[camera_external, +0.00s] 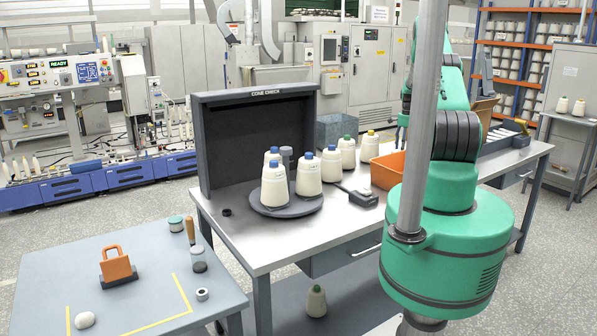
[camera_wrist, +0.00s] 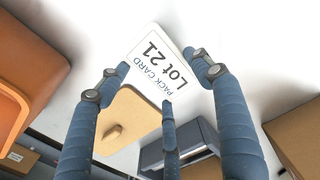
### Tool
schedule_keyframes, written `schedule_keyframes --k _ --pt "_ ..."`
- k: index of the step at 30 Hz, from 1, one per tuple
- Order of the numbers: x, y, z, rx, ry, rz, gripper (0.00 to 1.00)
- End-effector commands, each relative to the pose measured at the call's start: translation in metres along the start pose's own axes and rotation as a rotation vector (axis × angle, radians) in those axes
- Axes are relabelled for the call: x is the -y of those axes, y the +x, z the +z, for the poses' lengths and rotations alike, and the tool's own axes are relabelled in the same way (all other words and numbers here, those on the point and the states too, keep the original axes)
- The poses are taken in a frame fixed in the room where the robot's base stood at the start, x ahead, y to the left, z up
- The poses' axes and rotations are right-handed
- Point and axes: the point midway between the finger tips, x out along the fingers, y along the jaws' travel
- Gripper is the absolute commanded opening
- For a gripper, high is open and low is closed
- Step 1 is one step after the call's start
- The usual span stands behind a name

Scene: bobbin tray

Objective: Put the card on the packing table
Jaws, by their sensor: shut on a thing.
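The white card (camera_wrist: 170,62), printed "PACK CARD Lot 21", shows in the wrist view between the fingers of my gripper (camera_wrist: 158,78). My gripper is shut on the card; its three blue fingers stand around it. A tan piece with a small knob (camera_wrist: 128,118) lies directly beside or under the card's edge; I cannot tell if they touch. In the external view the card and gripper are hidden behind my arm. A blue-grey table (camera_external: 45,280) with yellow corner lines stands at front left; no label shows whether it is the packing table.
The long bench (camera_external: 235,235) bears thread cones on a round dark plate (camera_external: 288,212) and an orange bin (camera_external: 386,172). A grey device (camera_wrist: 190,148) shows in the wrist view.

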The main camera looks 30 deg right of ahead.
Motion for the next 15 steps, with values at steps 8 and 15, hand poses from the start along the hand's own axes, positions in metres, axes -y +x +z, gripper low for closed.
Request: schedule_keyframes --k 8,15 --pt "0.000 0.003 0.000 0.001 0.000 0.001 0.39" --pt "0.000 0.026 0.000 0.001 0.000 0.001 0.39"
